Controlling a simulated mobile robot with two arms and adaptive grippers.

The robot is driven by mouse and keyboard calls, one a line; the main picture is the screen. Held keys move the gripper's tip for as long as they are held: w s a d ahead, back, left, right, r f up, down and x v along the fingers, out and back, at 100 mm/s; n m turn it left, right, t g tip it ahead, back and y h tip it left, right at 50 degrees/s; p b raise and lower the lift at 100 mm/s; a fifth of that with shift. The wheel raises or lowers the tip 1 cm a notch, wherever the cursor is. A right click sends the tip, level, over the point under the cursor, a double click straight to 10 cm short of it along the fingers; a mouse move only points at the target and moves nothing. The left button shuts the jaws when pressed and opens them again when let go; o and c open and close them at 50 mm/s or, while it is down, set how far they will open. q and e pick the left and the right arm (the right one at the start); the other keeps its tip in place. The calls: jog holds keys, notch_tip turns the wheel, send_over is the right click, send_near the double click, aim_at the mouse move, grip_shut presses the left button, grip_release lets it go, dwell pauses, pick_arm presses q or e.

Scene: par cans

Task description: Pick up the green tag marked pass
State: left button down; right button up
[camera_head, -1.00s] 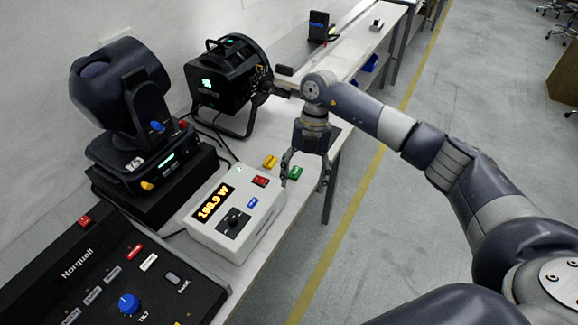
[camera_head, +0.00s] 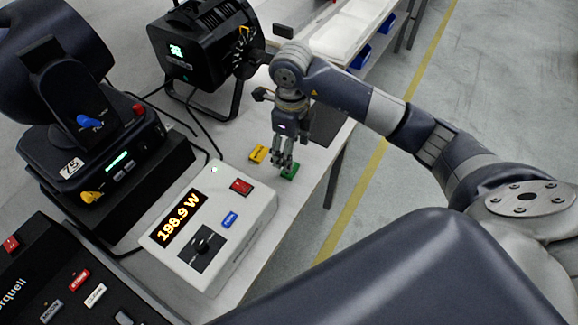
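The green tag (camera_head: 290,171) lies on the white bench, right of the meter box, close to the bench's right edge. The fingers partly cover it, and its lettering is too small to read. My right gripper (camera_head: 283,163) points down with its fingertips at the tag's left end. Its fingers look close together from this angle. I cannot tell if they grip the tag or only stand over it. My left gripper is out of view.
A yellow tag (camera_head: 258,154) lies just left of the gripper. The meter box (camera_head: 262,210) reads 198.9 W and bears a red tag (camera_head: 241,187) and a blue tag (camera_head: 230,220). A black par can (camera_head: 200,45) stands behind; a moving-head lamp (camera_head: 50,50) is at left.

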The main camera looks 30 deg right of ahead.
jog(key=shift+f, duration=0.5)
jog(key=shift+d+f, duration=0.1)
jog(key=shift+f, duration=0.15)
jog(key=f, duration=0.1)
jog(key=f+p, duration=0.1)
jog(key=f, duration=0.2)
jog(key=shift+s+a+f, duration=0.15)
jog(key=shift+a, duration=0.1)
jog(key=shift+f+p, duration=0.25)
jog(key=shift+p, duration=0.05)
jog(key=shift+f, duration=0.1)
jog(key=shift+c, duration=0.8)
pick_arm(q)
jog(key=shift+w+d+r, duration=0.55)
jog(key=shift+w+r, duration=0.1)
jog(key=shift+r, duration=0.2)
pick_arm(e)
jog(key=c, duration=0.8)
